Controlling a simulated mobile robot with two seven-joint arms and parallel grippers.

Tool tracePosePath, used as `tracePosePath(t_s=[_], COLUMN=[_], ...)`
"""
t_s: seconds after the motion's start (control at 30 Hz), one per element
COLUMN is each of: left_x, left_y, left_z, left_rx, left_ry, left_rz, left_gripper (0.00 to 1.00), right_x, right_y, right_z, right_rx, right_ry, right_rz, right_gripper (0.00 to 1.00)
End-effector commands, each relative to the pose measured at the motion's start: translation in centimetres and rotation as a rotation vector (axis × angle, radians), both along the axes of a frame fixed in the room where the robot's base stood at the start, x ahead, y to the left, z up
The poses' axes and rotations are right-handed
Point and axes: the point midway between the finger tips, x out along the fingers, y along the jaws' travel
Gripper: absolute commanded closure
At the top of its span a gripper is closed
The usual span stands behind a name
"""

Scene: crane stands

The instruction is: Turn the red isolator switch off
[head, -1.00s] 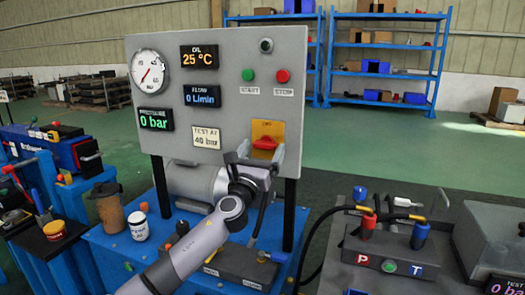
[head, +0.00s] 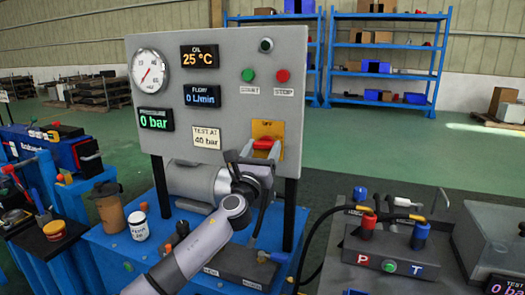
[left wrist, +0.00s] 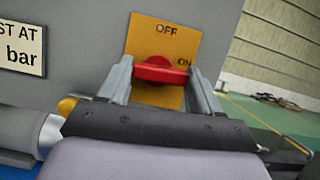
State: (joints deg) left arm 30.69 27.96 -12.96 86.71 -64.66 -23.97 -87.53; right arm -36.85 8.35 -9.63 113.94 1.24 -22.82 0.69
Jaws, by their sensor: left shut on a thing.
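The red isolator switch (head: 265,144) sits on a yellow plate (head: 268,127) at the lower right of the grey panel. In the left wrist view the red handle (left wrist: 165,70) lies roughly level, its right end near the word ON; OFF is printed at the top of the yellow plate (left wrist: 146,42). My left gripper (head: 261,150) is shut on the red handle, one finger at each end. In the left wrist view the gripper (left wrist: 163,80) shows its two fingers flanking the handle. My right gripper is out of view.
A gauge (head: 148,69), displays and green (head: 248,75) and red (head: 283,76) buttons are on the panel (head: 225,60) above. A brown jar (head: 109,210) and a white jar (head: 138,226) stand on the blue bench at left. Hose fittings (head: 368,224) stand at right.

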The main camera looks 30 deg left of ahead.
Motion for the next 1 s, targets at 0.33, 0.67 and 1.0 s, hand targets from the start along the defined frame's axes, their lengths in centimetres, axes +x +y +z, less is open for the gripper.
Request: tracePosePath(t_s=[0.33,0.67,1.0], left_x=[0.0,0.1,0.1], left_y=[-0.2,-0.4,-0.5], left_z=[0.1,0.3,0.6], left_rx=[-0.269,-0.577,-0.891], left_ry=[-0.065,-0.137,-0.212], left_rz=[0.000,0.000,0.000], left_gripper=[0.67,0.67,0.67], right_x=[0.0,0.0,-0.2], right_y=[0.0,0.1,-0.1], right_z=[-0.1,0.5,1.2], right_rx=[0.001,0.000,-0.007], right_ry=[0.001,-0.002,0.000], right_rz=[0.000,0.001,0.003], right_gripper=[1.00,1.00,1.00])
